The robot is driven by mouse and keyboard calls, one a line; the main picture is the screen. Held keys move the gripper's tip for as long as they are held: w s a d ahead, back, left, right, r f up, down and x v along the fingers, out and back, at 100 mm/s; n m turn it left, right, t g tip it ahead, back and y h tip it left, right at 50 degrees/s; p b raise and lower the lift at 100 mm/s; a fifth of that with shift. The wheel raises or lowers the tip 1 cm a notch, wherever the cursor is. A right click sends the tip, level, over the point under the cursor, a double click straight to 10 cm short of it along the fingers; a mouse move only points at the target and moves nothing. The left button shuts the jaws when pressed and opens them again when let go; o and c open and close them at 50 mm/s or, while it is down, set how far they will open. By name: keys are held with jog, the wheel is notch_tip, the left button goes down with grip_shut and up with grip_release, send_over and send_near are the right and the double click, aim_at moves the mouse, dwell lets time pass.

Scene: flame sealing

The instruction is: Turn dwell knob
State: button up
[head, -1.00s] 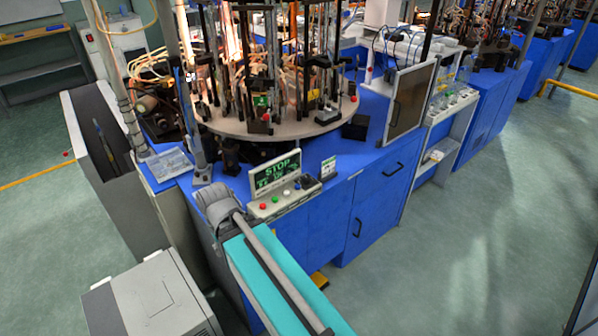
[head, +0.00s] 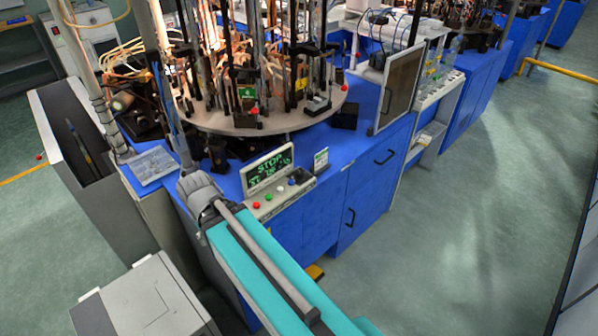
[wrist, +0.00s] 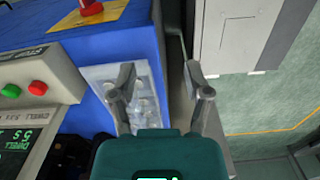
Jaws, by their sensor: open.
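In the wrist view the console (wrist: 35,75) is at the left, with green and red buttons and inverted lettering. My gripper (wrist: 158,75) is open and empty, with its fingers apart over the bench edge, to the right of the console. In the head view my arm end hides the fingers.
A clear tray (head: 150,165) lies on the bench's left part and shows behind my left finger in the wrist view (wrist: 125,95). A red button on a yellow plate (wrist: 92,10) is nearby. A round turntable (head: 250,122) with rods stands behind the console. Floor at right is clear.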

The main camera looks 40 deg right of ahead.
jog(key=shift+o, duration=0.3)
jog(key=shift+w+d+r+m, duration=0.2)
jog(key=shift+d+r+m, duration=0.1)
jog(key=w+d+r+m+p, duration=0.1)
jog(key=d+r+m+p, duration=0.2)
jog(key=d, duration=0.1)
jog(key=w+d+r+m+t+y+p, duration=0.1)
jog(key=w+d+r+m+p, duration=0.1)
jog(key=d+m+p, duration=0.1)
jog(key=w+d+r+m+p, duration=0.2)
jog(key=d+r+m+p, duration=0.1)
jog(key=d+m, duration=0.2)
jog(key=shift+d+r, duration=0.15)
jog(key=shift+d, duration=0.4)
jog(key=shift+d+r, duration=0.15)
jog(key=shift+d, duration=0.4)
jog(key=m+t+y, duration=0.1)
jog(key=m+t, duration=0.2)
jog(key=m, duration=1.5)
send_near(300, 172)
jog(key=v, duration=0.4)
jog(key=shift+d+r, duration=0.15)
jog(key=shift+d, duration=0.1)
jog(key=shift+f, duration=0.2)
jog(key=b+x, duration=1.2)
jog(key=x, duration=0.1)
jog(key=shift+a+f, duration=0.2)
jog(key=shift+a, duration=0.1)
